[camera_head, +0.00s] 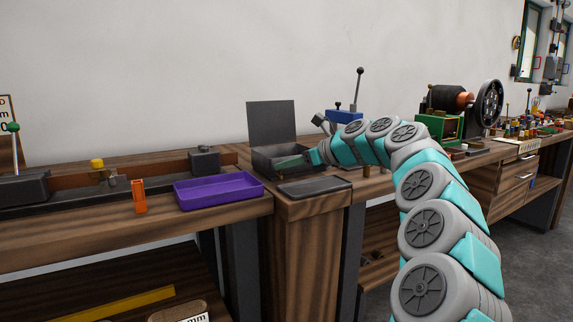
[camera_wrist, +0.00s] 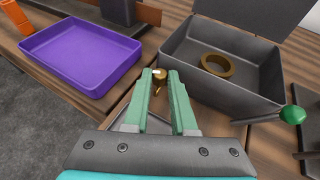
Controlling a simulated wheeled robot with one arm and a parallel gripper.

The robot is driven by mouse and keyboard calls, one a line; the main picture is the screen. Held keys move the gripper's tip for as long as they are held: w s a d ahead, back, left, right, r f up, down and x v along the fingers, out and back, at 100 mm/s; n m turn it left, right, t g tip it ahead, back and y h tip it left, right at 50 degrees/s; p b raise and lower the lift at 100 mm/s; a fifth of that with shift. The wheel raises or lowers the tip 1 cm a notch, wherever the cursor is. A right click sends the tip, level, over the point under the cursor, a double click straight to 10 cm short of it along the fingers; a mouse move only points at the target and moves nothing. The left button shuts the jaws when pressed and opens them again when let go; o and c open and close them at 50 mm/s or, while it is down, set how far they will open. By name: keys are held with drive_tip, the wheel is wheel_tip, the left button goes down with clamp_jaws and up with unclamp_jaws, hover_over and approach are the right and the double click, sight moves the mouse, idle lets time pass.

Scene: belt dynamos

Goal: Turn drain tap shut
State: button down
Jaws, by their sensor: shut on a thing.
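My gripper (camera_wrist: 161,84) has its two green fingers closed around a small brass piece, which looks like the drain tap (camera_wrist: 158,74). The tap sits at the outside of a dark grey open box (camera_wrist: 185,72), close to its near corner in the wrist view. Most of the tap is hidden between the fingers, so its handle angle cannot be told. In the head view the box (camera_head: 262,163) stands on the bench with its lid raised, and my gripper (camera_head: 290,162) reaches across it from the right. A brass ring (camera_wrist: 217,65) lies inside the box.
A purple tray (camera_wrist: 80,50) stands beside the box, with an orange piece (camera_head: 139,196) left of it. A green-knobbed lever (camera_wrist: 292,115) sticks out close to my gripper on the right.

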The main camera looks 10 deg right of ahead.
drive_tip(key=shift+n+g+y, duration=0.4)
drive_tip(key=shift+g, duration=0.1)
idle(0.3)
drive_tip(key=c, duration=0.7)
unclamp_jaws()
drive_tip(key=shift+w, duration=0.1)
drive_tip(key=shift+c, duration=0.2)
drive_tip(key=shift+m+t+h, duration=0.7)
